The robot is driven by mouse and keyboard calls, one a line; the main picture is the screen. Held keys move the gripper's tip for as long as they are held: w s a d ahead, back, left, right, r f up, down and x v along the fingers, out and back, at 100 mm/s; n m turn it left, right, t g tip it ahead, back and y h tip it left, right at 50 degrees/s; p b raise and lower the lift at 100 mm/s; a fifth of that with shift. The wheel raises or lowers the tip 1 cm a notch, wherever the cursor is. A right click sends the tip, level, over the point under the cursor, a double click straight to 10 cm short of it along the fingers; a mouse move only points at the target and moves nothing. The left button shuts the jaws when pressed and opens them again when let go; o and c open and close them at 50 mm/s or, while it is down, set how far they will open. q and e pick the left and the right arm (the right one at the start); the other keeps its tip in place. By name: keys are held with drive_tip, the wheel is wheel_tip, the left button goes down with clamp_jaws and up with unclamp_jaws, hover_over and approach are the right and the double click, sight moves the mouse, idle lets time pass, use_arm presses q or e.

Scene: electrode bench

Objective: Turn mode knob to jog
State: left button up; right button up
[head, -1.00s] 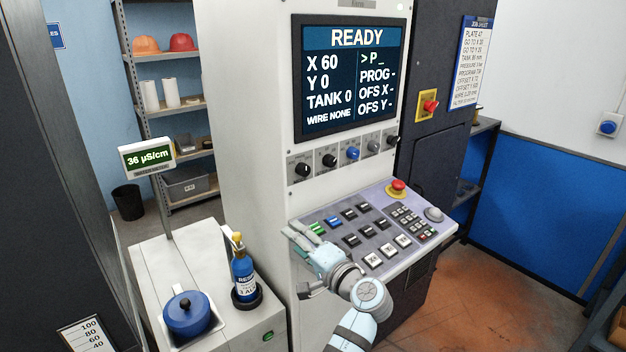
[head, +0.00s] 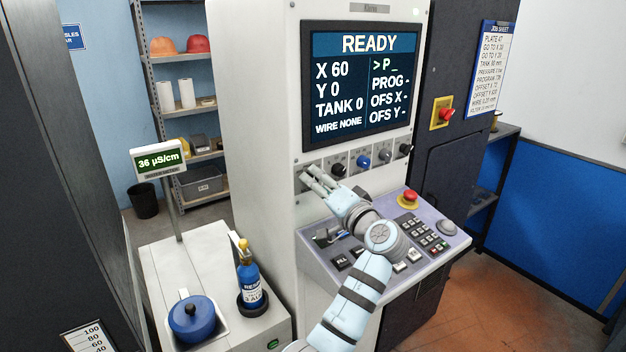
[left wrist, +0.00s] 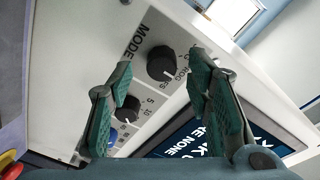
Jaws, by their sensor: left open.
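The mode knob (left wrist: 162,63) is black and round, on the white panel next to the word MODE in the left wrist view. In the head view my left gripper (head: 311,181) is at the left end of the knob row and hides the mode knob. My right gripper is not in view.
A second black knob (head: 338,169) and a blue knob (head: 363,161) sit close to the right. The screen (head: 362,85) above reads READY. Below is a sloped button panel (head: 455,240) with a red emergency button (head: 409,197). A blue bottle (head: 249,278) stands at the left.

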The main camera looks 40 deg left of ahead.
use_arm(q)
drive_tip(key=shift+w+a+r, duration=0.1)
drive_tip(key=shift+a, duration=0.45)
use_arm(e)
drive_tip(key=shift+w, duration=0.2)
use_arm(q)
drive_tip(key=shift+d, duration=0.1)
drive_tip(key=shift+c, duration=1)
clamp_jaws()
drive_tip(key=shift+n+y+b, duration=0.4)
drive_tip(key=shift+n+b, duration=4.2)
drive_tip(key=shift+b, duration=2.3)
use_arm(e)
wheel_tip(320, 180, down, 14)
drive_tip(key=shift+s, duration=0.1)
